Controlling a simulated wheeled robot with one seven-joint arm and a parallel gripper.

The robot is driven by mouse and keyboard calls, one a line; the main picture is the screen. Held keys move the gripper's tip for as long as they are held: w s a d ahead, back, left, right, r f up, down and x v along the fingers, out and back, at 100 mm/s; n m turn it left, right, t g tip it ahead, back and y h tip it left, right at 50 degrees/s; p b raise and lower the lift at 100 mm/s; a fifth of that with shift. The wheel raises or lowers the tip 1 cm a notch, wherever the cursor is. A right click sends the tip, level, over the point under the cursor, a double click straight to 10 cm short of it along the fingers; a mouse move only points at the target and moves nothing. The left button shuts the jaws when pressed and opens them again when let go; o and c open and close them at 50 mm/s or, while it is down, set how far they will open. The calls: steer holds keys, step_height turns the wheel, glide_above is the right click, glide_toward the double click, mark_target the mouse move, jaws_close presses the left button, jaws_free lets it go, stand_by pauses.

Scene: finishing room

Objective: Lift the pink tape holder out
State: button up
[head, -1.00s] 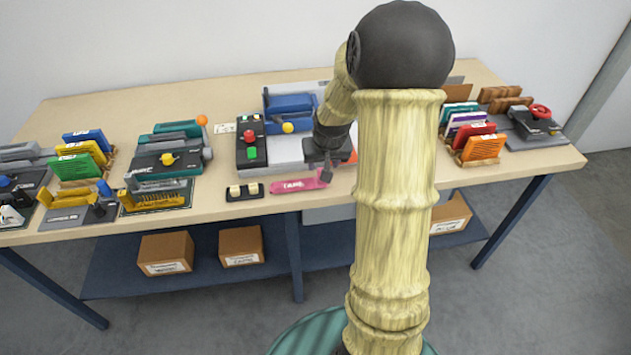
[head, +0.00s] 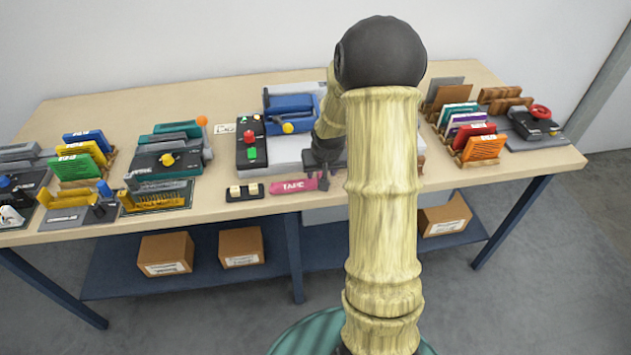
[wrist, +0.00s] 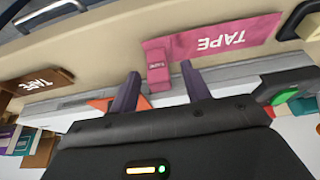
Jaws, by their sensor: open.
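The pink tape holder (head: 290,187) lies at the front edge of the table in the head view, its right end partly hidden by my gripper (head: 324,181). In the wrist view the holder (wrist: 215,40) shows a long flat part with an upside-down TAPE label and a small raised pink block (wrist: 158,66) at its left end. My gripper (wrist: 160,88) is open, its two dark fingers apart on either side of the line to that block. The fingertips look close to the block; I cannot tell whether they touch it.
A black two-switch box (head: 245,192) sits left of the holder. Behind it stand a control box with red and green buttons (head: 250,145) and a blue device (head: 290,105). In the wrist view a brown TAPE piece (wrist: 38,82) lies to the left. Card racks (head: 480,150) stand at right.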

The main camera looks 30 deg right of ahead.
jaws_close()
steer(key=shift+r, duration=0.1)
step_height(320, 180, up, 10)
steer(key=shift+f+p, duration=0.1)
steer(key=shift+p, duration=0.3)
stand_by(0.3)
stand_by(0.4)
